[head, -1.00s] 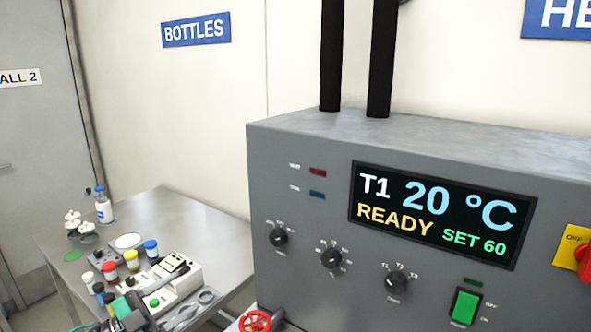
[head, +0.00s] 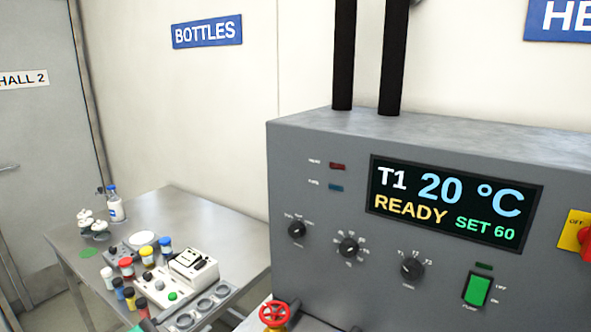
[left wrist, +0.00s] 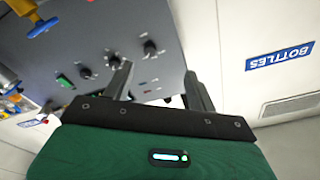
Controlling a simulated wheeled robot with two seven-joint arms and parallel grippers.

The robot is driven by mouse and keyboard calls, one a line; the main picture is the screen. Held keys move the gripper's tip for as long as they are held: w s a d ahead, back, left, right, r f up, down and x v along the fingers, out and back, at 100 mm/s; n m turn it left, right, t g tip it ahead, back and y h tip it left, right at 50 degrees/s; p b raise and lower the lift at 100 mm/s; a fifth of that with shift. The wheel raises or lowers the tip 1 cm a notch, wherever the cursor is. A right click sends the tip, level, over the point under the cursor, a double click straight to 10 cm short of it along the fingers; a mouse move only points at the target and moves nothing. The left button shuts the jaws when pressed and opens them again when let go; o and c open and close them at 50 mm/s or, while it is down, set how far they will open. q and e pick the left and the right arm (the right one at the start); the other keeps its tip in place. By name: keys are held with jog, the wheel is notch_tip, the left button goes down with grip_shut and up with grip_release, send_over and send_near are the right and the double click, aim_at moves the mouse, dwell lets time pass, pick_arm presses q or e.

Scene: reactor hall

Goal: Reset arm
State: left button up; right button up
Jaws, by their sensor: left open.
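My left gripper (left wrist: 160,82) shows in the left wrist view as two dark, parallel fingers standing apart, with nothing between them. Its green body fills the bottom of that view. In the wrist view the fingers point toward the grey control cabinet (left wrist: 105,22), which appears upside down. My right gripper is in neither view.
A metal bench (head: 195,220) at left holds bottles, jars and a white device (head: 194,268).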

pick_arm(q)
jog(key=s+f+n+g+y, duration=0.4)
jog(key=s+f+n+y, duration=0.5)
jog(key=f, duration=0.5)
jog(key=s+f+n+g+y, duration=0.1)
jog(key=s+f+g, duration=0.25)
jog(key=s, duration=0.55)
jog(key=s+f+n+g+y, duration=0.1)
jog(key=s+f+n+g, duration=0.2)
jog(key=s, duration=0.7)
notch_tip(320, 180, down, 31)
jog(key=m+g, duration=0.2)
jog(key=g, duration=0.1)
jog(key=s+a+f, duration=0.2)
jog(key=s+f, duration=0.8)
jog(key=s+a+f+g, duration=0.1)
jog(key=s+a+f, duration=0.1)
jog(key=s+f, duration=0.8)
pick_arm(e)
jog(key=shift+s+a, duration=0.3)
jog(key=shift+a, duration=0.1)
